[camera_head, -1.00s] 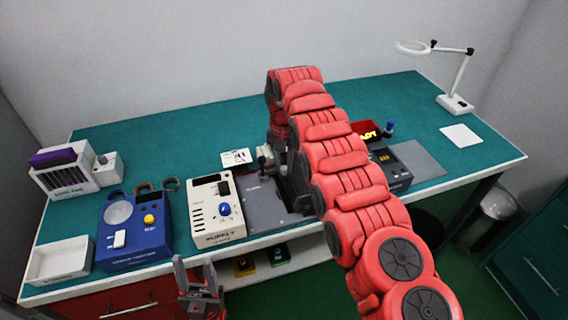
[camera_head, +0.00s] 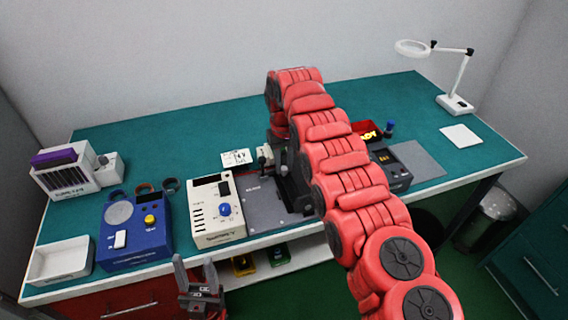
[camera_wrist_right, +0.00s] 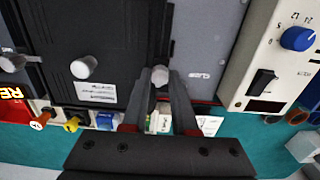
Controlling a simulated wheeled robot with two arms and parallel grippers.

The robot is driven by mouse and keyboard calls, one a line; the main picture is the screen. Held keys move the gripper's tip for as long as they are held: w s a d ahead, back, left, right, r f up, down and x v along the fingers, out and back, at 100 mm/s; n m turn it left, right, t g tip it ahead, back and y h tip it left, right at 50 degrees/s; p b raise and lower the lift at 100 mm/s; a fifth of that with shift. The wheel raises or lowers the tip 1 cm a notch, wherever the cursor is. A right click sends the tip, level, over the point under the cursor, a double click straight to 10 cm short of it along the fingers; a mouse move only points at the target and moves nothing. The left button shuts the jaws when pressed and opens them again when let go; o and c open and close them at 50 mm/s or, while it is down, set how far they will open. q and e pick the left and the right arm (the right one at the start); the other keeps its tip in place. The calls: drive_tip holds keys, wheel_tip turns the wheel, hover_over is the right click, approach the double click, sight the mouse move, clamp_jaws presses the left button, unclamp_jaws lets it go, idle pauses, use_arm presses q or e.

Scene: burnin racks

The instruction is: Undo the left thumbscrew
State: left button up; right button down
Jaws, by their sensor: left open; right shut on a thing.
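In the right wrist view, the fingers of my right gripper (camera_wrist_right: 160,92) close around a round grey thumbscrew (camera_wrist_right: 160,74), the one nearest the white instrument. Two similar grey thumbscrews, one in the middle (camera_wrist_right: 84,67) and one at the left edge (camera_wrist_right: 12,63), show on the dark unit (camera_wrist_right: 110,30). In the head view, my red right arm covers most of this unit and the screws. My left gripper (camera_head: 200,285) is open and empty, low in front of the table's front edge.
The white instrument with a blue knob (camera_head: 212,222) and the blue instrument (camera_head: 135,240) stand left of the grey plate (camera_head: 262,208). A white tray (camera_head: 60,262) sits at the front left corner. A red bin (camera_head: 366,131) stands behind my right arm. The back left tabletop is clear.

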sight(284, 168)
idle(0.3)
drive_tip(key=c, duration=0.7)
unclamp_jaws()
drive_tip(key=shift+r, duration=0.1)
wheel_tip(284, 168, up, 17)
drive_tip(key=p, duration=1.5)
drive_tip(key=shift+r+p, duration=0.1)
drive_tip(key=shift+p, duration=0.2)
